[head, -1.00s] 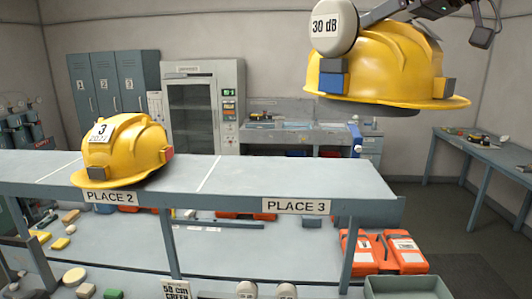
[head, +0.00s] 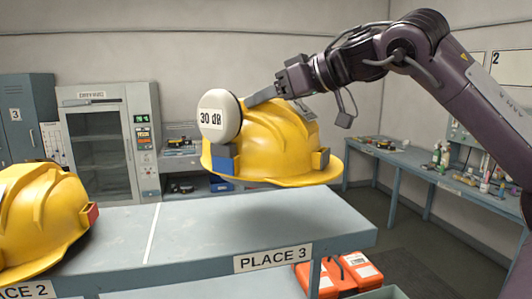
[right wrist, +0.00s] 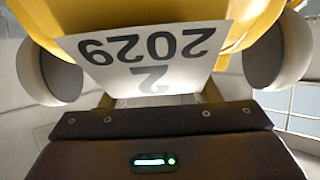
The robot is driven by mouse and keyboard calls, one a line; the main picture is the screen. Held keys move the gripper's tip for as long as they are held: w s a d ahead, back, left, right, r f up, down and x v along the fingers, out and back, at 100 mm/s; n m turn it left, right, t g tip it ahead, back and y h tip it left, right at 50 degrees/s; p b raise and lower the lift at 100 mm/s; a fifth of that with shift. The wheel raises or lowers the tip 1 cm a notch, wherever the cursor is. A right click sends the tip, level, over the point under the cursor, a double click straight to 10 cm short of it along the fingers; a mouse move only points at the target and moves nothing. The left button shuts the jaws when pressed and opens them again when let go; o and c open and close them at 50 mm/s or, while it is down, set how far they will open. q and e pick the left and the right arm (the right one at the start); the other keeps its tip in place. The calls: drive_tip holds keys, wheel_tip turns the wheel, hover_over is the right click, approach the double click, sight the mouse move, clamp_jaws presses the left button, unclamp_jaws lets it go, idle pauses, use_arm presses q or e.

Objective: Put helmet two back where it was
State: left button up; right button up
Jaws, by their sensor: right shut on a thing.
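Helmet two (head: 262,150), yellow with white ear cups marked 30 dB and a blue block on its side, hangs level over the shelf's PLACE 3 section. A gap and a shadow show beneath it. My right gripper (head: 262,97) is shut on it from above. In the right wrist view, the label (right wrist: 150,50) reads 2 and 2029 upside down, between the two ear cups. The PLACE 3 sign (head: 273,259) is on the shelf's front edge. Another yellow helmet (head: 42,215) sits in the PLACE 2 section. My left gripper is not in view.
A white line (head: 152,234) divides the shelf top (head: 190,235). The PLACE 3 section is bare. Orange cases (head: 340,275) lie below the shelf at right. A cabinet (head: 98,145) stands behind, and a side table (head: 405,158) with tools is at right.

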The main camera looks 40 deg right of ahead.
drive_tip(key=f, duration=0.5)
drive_tip(key=shift+w+f+b, duration=0.25)
drive_tip(key=shift+f+b, duration=0.05)
drive_tip(key=shift+f, duration=0.35)
drive_tip(key=shift+s+a+f, duration=0.1)
drive_tip(key=shift+a+f, duration=0.05)
drive_tip(key=shift+f, duration=0.4)
wheel_tip(320, 180, down, 3)
drive_tip(key=b, duration=0.2)
drive_tip(key=shift+r+b, duration=0.2)
drive_tip(key=shift+b, duration=0.2)
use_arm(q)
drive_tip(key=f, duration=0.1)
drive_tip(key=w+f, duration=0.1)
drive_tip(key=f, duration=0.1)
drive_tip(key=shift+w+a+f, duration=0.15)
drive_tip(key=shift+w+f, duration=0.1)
use_arm(e)
drive_tip(key=shift+f, duration=0.2)
drive_tip(key=shift+f, duration=0.15)
drive_tip(key=o, duration=1.6)
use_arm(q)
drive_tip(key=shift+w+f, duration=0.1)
use_arm(e)
drive_tip(key=shift+o, duration=0.2)
